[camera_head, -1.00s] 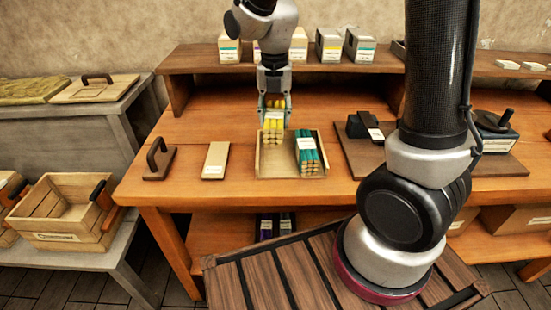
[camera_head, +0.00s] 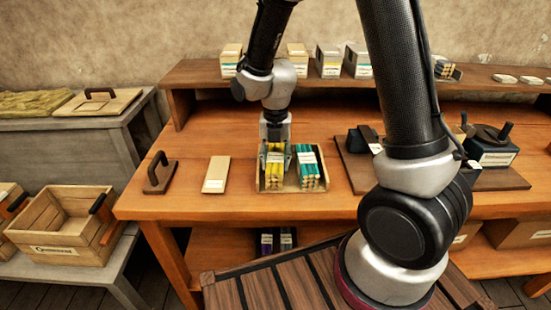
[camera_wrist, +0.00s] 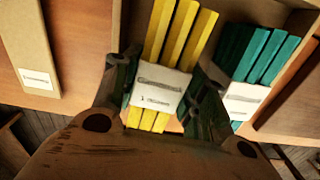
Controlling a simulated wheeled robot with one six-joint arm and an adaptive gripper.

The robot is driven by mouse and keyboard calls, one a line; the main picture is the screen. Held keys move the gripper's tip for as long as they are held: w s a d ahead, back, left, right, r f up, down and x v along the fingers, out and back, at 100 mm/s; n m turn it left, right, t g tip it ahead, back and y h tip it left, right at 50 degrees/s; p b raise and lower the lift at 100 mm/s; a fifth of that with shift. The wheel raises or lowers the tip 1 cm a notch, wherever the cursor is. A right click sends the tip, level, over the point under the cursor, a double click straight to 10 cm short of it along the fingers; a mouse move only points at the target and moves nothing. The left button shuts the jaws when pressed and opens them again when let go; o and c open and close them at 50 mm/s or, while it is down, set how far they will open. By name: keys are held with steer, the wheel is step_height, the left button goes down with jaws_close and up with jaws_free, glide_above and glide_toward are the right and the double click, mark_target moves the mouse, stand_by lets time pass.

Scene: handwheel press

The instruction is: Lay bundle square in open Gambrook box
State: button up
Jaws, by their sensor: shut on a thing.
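The open wooden box (camera_head: 291,191) sits on the bench in the head view. Its maker's name cannot be read here. A bundle of yellow sticks with a white paper band (camera_head: 275,170) is in the left half of the box, between the fingers of my gripper (camera_head: 276,154). In the wrist view the fingers grip the yellow bundle (camera_wrist: 167,85) from both sides at its band. A teal bundle (camera_head: 308,168) lies in the right half, roughly parallel with the yellow one. I cannot tell whether the yellow bundle touches the box floor.
A flat pale lid-like board (camera_head: 216,175) lies left of the box, with a dark handled block (camera_head: 159,172) beyond it. A dark board with a black block (camera_head: 362,139) stands to the right. Small boxes (camera_head: 328,61) line the shelf behind.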

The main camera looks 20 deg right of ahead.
steer(key=shift+f, duration=0.15)
steer(key=o, duration=1.1)
steer(key=shift+o, duration=0.2)
